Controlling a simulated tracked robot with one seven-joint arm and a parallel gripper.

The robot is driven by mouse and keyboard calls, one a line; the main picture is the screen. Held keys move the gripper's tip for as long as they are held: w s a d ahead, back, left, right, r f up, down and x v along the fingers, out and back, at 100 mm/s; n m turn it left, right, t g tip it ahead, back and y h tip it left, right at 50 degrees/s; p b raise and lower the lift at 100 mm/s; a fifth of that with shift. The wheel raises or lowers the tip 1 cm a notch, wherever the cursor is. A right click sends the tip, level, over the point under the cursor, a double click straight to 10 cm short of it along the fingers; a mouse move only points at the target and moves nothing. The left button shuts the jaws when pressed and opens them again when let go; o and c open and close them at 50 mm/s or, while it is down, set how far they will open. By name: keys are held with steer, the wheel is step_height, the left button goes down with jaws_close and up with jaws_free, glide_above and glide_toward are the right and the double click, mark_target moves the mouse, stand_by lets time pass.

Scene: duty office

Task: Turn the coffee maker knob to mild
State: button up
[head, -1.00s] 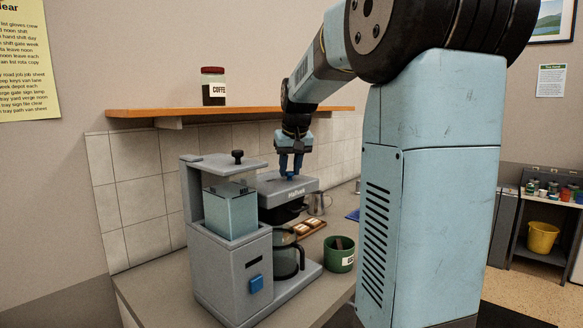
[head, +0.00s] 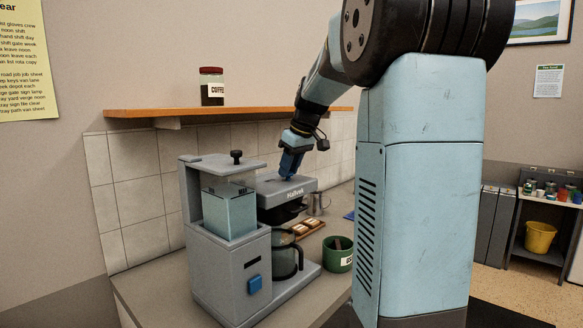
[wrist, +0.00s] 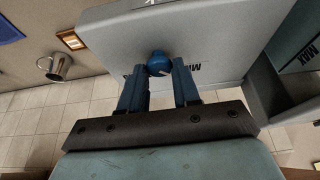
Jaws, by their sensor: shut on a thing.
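The grey coffee maker (head: 222,270) stands on the counter, with a water tank on its left and a glass jug (head: 287,262) under its brew head (head: 270,187). The round blue knob (wrist: 159,63) is on top of the brew head; a small pale mark shows on it in the wrist view. My gripper (head: 287,175) reaches down to the brew head, tilted. In the wrist view my gripper (wrist: 160,70) has its two blue fingers on either side of the knob, shut on it. The fingers partly hide lettering on the brew head, and I cannot read a knob setting.
A green pot (head: 338,256), a small wooden tray (head: 308,230) and a metal jug (head: 318,203) stand right of the coffee maker. An orange shelf (head: 230,112) with a coffee jar (head: 212,87) runs along the wall behind. The tank lid has a black knob (head: 236,157).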

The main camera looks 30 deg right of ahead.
steer(key=shift+d, duration=0.1)
steer(key=o, duration=1.1)
steer(key=shift+c, duration=0.2)
steer(key=v, duration=1.3)
steer(key=shift+r, duration=0.3)
steer(key=shift+s, duration=0.1)
steer(key=s+a+f+m, duration=0.1)
steer(key=s+a+f, duration=0.4)
steer(key=s+f, duration=0.2)
steer(key=s+a+f+m+t+h, duration=0.1)
steer(key=s+a+f+m, duration=0.1)
steer(key=s+a+f, duration=0.3)
steer(key=s+a+f+m, duration=0.1)
steer(key=s+a+f, duration=0.4)
steer(key=s+f, duration=0.4)
steer(key=s, duration=0.3)
steer(key=shift+s+m+h, duration=0.3)
steer(key=shift+h, duration=0.1)
